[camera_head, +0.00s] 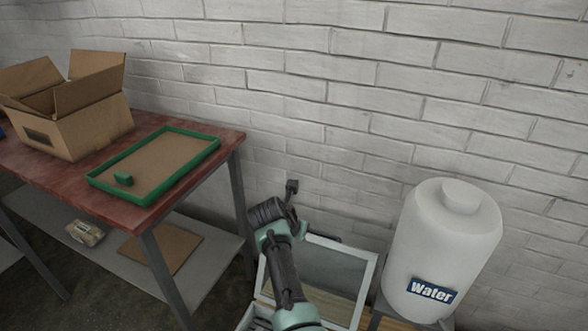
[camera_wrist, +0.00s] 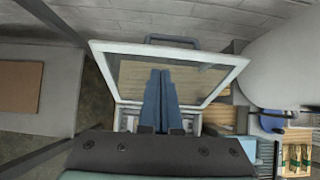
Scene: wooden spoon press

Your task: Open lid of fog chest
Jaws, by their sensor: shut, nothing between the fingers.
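The fog chest shows in the wrist view, with its white-framed, see-through lid (camera_wrist: 218,88) tilted up and widening toward its top edge. A dark handle (camera_wrist: 172,40) sits on that top edge. Part of the open chest body (camera_wrist: 187,123) shows below the lid. In the head view the raised lid (camera_head: 369,273) stands near the wall, partly hidden by my arm. My gripper (camera_wrist: 161,70) is shut and empty, its blue fingers together in front of the lid's pane. I cannot tell whether they touch it. The fingers are not clear in the head view.
A white water tank (camera_head: 440,250) stands close on the right. A red-topped table (camera_head: 215,160) with a green-rimmed tray (camera_head: 112,188) and an open cardboard box (camera_head: 85,125) is on the left. The brick wall (camera_head: 330,110) is close behind the chest.

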